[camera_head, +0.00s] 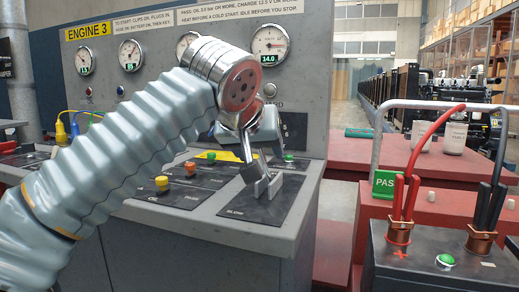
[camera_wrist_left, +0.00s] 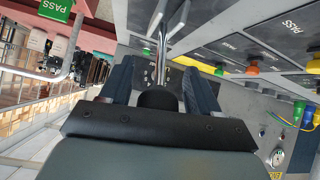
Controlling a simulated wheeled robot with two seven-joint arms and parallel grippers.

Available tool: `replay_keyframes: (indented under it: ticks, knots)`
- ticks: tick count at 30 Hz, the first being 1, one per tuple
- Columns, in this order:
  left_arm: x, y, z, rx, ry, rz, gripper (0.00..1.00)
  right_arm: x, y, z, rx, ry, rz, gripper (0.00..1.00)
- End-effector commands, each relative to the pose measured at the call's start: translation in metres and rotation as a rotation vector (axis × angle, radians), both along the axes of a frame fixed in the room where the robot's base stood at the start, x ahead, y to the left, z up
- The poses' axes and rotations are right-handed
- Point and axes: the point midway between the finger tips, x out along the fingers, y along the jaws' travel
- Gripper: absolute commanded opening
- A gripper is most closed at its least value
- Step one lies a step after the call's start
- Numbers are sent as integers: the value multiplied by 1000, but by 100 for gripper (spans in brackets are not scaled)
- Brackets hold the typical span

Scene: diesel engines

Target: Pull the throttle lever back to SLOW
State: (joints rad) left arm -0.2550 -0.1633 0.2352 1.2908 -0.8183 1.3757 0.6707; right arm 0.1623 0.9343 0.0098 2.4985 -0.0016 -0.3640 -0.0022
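The throttle lever (camera_head: 246,147) is a bright metal shaft rising from a light grey bracket (camera_head: 263,186) on a dark plate at the console's right end. It leans away from the console's near edge, where a small white label (camera_head: 233,212) is hard to read. My left gripper (camera_head: 246,128) is at the lever's top; my arm partly hides the fingers. In the left wrist view, the lever's black knob (camera_wrist_left: 157,99) sits between the two blue-grey fingers of my left gripper (camera_wrist_left: 159,88), with small gaps visible on both sides. My right gripper is out of view.
Yellow (camera_head: 162,183), orange (camera_head: 190,169) and green (camera_head: 289,158) buttons stand on the console close by. Gauges (camera_head: 270,44) line the panel behind. A battery (camera_head: 420,262) with red and black clamps, and a green PASS sign (camera_head: 384,184), stand right.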

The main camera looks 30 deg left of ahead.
Motion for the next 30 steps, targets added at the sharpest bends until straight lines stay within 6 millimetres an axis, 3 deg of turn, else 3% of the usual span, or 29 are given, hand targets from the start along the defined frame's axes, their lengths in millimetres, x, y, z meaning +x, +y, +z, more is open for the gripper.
replay_keyframes:
  ticks: [8, 21, 30]
  knots:
    - [-15, -5, 15, 0, -4, -2, 62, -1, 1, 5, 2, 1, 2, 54]
    - [-89, -28, 77, -1, -2, 0, 62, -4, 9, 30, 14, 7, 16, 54]
    - [-104, -33, 85, -1, 0, 1, 62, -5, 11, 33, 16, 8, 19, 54]
